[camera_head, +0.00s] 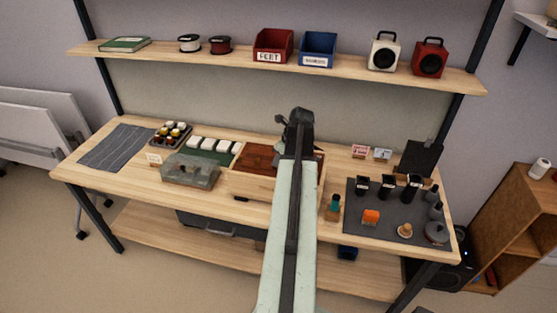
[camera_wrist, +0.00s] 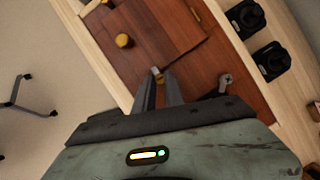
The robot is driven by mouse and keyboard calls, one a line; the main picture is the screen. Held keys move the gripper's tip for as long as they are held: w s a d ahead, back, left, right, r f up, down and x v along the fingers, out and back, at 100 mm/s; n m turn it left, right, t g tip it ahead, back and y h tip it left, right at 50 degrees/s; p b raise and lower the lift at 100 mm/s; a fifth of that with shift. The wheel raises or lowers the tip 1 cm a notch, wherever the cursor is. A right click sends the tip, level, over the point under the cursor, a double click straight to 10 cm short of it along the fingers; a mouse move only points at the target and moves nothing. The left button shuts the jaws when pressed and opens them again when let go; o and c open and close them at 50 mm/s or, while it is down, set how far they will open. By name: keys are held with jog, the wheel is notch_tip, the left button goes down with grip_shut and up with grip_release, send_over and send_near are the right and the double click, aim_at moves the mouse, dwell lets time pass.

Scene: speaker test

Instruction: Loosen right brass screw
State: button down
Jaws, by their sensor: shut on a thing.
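A light wooden box (camera_head: 262,187) with a red-brown panel (camera_head: 257,157) sits mid-bench. In the wrist view the panel (camera_wrist: 165,25) carries a round brass knob (camera_wrist: 124,40). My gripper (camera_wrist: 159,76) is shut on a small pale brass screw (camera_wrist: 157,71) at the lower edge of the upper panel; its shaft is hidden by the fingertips. In the head view my gripper (camera_head: 298,118) appears over the right part of the box, and my arm hides much of that side. A grey metal fitting (camera_wrist: 225,82) lies to the right of my fingers.
A clear lidded case (camera_head: 190,171) stands left of the box. A shelf (camera_head: 350,75) with red and blue bins runs above the bench.

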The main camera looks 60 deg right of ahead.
jog(key=shift+w+d+n+y, duration=0.15)
jog(key=shift+n+y, duration=0.3)
jog(key=shift+n, duration=0.65)
jog(key=shift+s+d+n+y, duration=0.15)
jog(key=shift+n+y, duration=0.3)
jog(key=shift+n, duration=0.65)
jog(key=n, duration=0.2)
jog(key=n+y, duration=0.1)
jog(key=n+g, duration=0.1)
jog(key=n, duration=0.1)
jog(key=shift+w+d+n+y, duration=0.2)
jog(key=shift+d+n+y, duration=0.1)
jog(key=shift+y, duration=0.1)
jog(key=n, duration=0.1)
jog(key=n+g, duration=0.1)
jog(key=n, duration=0.1)
jog(key=n+g+y, duration=0.1)
jog(key=n, duration=0.1)
jog(key=shift+w+d, duration=0.1)
jog(key=shift+w, duration=0.15)
jog(key=shift+w+n+g, duration=0.1)
jog(key=shift+n+g, duration=0.35)
jog(key=shift+n, duration=0.85)
jog(key=shift+w+n+g, duration=0.1)
jog(key=shift+n+g, duration=0.35)
jog(key=shift+n, duration=0.85)
jog(key=c, duration=1.4)
grip_release()
